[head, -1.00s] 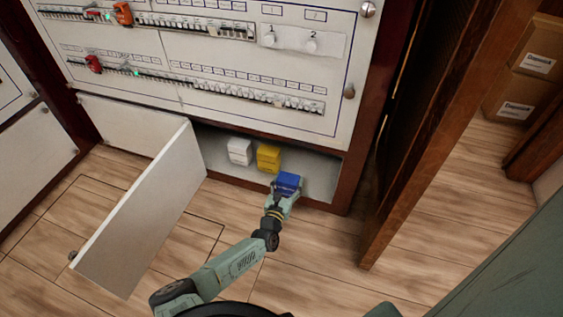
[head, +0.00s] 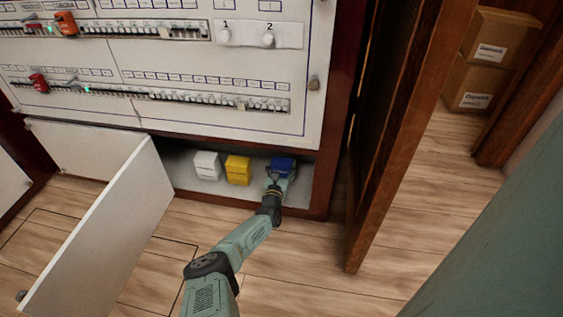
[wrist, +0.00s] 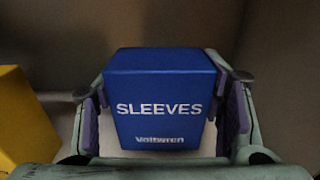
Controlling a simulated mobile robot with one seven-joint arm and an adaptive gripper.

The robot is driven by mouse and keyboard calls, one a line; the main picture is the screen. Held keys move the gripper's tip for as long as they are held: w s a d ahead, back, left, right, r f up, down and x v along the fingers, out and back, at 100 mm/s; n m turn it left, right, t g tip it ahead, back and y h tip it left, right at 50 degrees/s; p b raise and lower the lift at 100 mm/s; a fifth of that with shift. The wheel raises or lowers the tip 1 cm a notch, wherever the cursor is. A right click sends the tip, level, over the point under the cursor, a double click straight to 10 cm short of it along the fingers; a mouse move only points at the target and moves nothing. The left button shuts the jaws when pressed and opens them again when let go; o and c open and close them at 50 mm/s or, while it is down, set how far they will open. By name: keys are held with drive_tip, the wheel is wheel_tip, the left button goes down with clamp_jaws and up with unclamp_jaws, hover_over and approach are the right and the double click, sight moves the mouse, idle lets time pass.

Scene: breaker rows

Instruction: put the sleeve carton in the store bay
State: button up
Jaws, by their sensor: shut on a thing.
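The sleeve carton is a blue box (head: 283,166) marked "SLEEVES", which also fills the middle of the wrist view (wrist: 160,98). My gripper (head: 279,180) is shut on it, with one finger at each side in the wrist view (wrist: 166,118). The carton is upright inside the open low bay (head: 222,200) under the breaker panel, at the bay's right end. Whether its base touches the bay floor is hidden.
A yellow carton (head: 238,170) and a white carton (head: 207,165) stand in the bay to the left. The bay's open white door (head: 95,240) juts out at left. A wooden door (head: 395,140) stands at right. Brown boxes (head: 485,65) lie beyond it.

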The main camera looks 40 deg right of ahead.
sight(281, 175)
drive_tip(key=shift+f+b, duration=0.35)
drive_tip(key=shift+f, duration=1)
drive_tip(key=shift+f, duration=0.15)
drive_tip(key=shift+f+b, duration=0.1)
drive_tip(key=shift+b, duration=0.2)
drive_tip(key=o, duration=1.2)
drive_tip(key=shift+r+p, duration=0.4)
drive_tip(key=shift+p, duration=0.1)
drive_tip(key=p+v, duration=0.6)
drive_tip(key=v, duration=0.6)
